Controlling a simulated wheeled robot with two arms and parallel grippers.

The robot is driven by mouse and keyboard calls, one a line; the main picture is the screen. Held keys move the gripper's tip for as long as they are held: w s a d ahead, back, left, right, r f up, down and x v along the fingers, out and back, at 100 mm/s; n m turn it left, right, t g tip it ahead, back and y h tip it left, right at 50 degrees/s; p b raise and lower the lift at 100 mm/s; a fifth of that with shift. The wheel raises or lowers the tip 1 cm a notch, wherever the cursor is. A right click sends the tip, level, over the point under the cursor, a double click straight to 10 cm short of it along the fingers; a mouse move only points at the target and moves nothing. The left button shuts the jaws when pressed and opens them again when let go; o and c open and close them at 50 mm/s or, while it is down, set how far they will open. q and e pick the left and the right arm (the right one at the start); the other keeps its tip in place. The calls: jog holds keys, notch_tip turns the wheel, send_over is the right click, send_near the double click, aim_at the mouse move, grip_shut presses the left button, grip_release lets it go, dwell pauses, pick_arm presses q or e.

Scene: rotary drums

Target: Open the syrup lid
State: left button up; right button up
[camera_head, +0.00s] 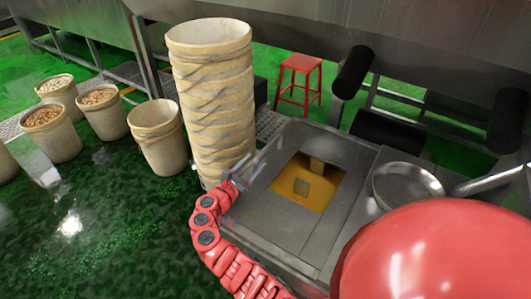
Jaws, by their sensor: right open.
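A grey metal syrup tank (335,144) stands right of centre. A rectangular opening in its top shows amber syrup (300,196) with a small block-like shape in it. Flat grey panels surround the opening; I cannot tell which panel is the lid. My right gripper (229,189), red and jointed, is at the tank's left edge. It is open, with nothing seen in it. I cannot tell whether it touches the edge. My left gripper is not in view.
A tall stack of cream buckets (212,100) stands close behind my right gripper. A round metal pan (407,184) sits right of the opening. Several filled buckets (52,135) and an empty-looking bucket (158,140) stand left. A red stool (299,80) stands behind. Green floor at lower left is clear.

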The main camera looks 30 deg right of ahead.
aim_at(265, 149)
jog(key=b+x, duration=0.1)
jog(key=x, duration=0.6)
jog(key=shift+d, duration=0.2)
grip_shut()
dwell(1.1)
